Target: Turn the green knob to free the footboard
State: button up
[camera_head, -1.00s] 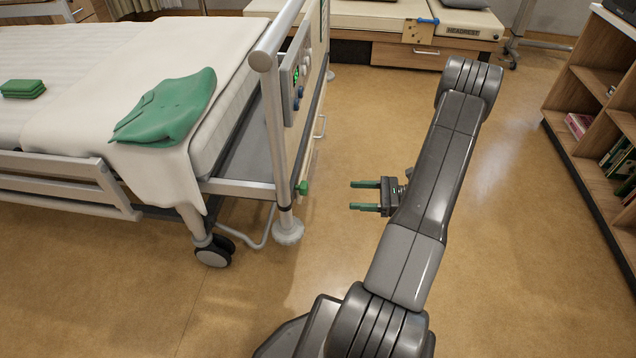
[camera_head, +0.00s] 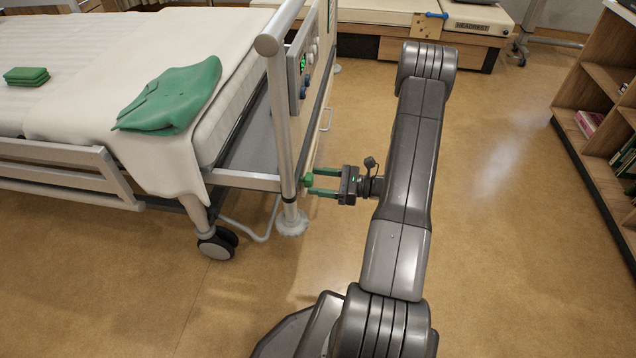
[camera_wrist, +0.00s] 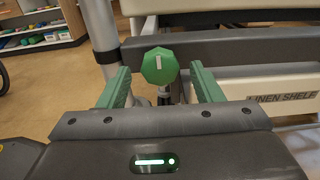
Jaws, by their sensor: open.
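The green knob (camera_wrist: 159,66) shows in the wrist view as a faceted green disc with a white mark standing upright on its face. It sits low on the footboard (camera_head: 313,100) of the bed, and in the head view the knob (camera_head: 307,180) is at the tips of my gripper's fingers. My gripper (camera_head: 312,183) is open, its two green fingers pointing left at the bed end. In the wrist view the fingers (camera_wrist: 160,85) stand one on each side of the knob, with a gap on both sides. I cannot tell how far the tips reach past it.
A metal post (camera_head: 283,120) stands beside the knob, with a control panel (camera_head: 301,70) above it. A linen shelf (camera_wrist: 280,98) label shows on a pale ledge right of the knob. A bookcase (camera_head: 600,110) stands at the right; floor between is clear.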

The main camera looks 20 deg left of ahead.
jog(key=shift+s+a, duration=0.15)
jog(key=shift+a, duration=0.25)
jog(key=shift+c, duration=0.5)
jog(key=c, duration=0.9)
jog(key=shift+f+n+b, duration=0.1)
jog(key=shift+n+b, duration=0.25)
jog(key=shift+n, duration=0.05)
jog(key=shift+n+b, duration=4.9)
jog(key=shift+n, duration=3.7)
